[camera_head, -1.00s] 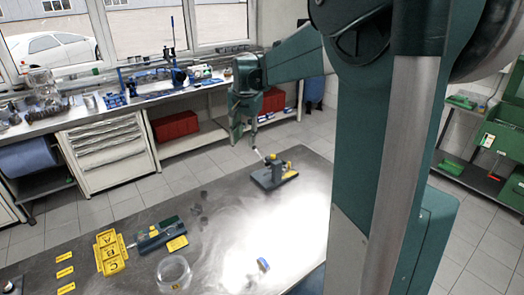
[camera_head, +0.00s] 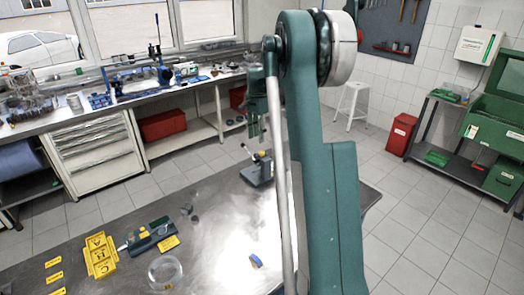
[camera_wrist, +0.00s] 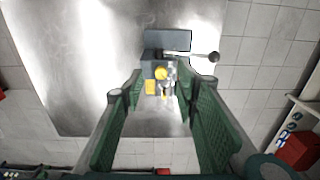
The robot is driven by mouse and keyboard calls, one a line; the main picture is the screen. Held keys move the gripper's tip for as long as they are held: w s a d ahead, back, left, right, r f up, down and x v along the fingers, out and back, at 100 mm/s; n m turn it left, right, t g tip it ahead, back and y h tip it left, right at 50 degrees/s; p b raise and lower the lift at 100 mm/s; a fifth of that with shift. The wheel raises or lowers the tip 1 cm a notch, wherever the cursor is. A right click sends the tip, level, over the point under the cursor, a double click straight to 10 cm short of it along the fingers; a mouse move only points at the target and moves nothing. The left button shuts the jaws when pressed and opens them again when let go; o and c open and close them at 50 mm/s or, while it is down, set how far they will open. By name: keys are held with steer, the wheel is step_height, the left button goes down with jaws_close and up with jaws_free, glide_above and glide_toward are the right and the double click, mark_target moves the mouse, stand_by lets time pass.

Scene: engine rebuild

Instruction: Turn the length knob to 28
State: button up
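A dark grey bench device (camera_head: 258,172) with a lever and yellow parts stands near the far edge of the metal table. In the wrist view its grey base (camera_wrist: 167,40), a round yellow part (camera_wrist: 161,73) and a black-tipped lever (camera_wrist: 205,57) show. I cannot tell which part is the length knob, and no number is readable. My gripper (camera_wrist: 160,88) is open and empty, its green fingers on either side of the device in the picture. In the head view my gripper (camera_head: 258,128) hangs above the device, apart from it.
On the metal table (camera_head: 215,215) are a grey-green device (camera_head: 150,234), a yellow lettered tray (camera_head: 100,255), yellow labels (camera_head: 53,277), a clear round dish (camera_head: 165,272) and a small blue piece (camera_head: 256,261). The wall workbench (camera_head: 120,110) stands beyond a floor gap.

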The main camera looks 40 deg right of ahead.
mark_target(262, 152)
steer(key=shift+m, duration=0.5)
steer(key=shift+w+d+f, duration=0.15)
steer(key=shift+d+f, duration=0.45)
steer(key=shift+d, duration=0.2)
steer(key=shift+w+d+f, duration=0.15)
steer(key=shift+d+f, duration=0.45)
steer(key=shift+d, duration=0.2)
steer(key=shift+f, duration=0.1)
steer(key=shift+f, duration=3.8)
steer(key=shift+c, duration=0.5)
steer(key=c, duration=0.8)
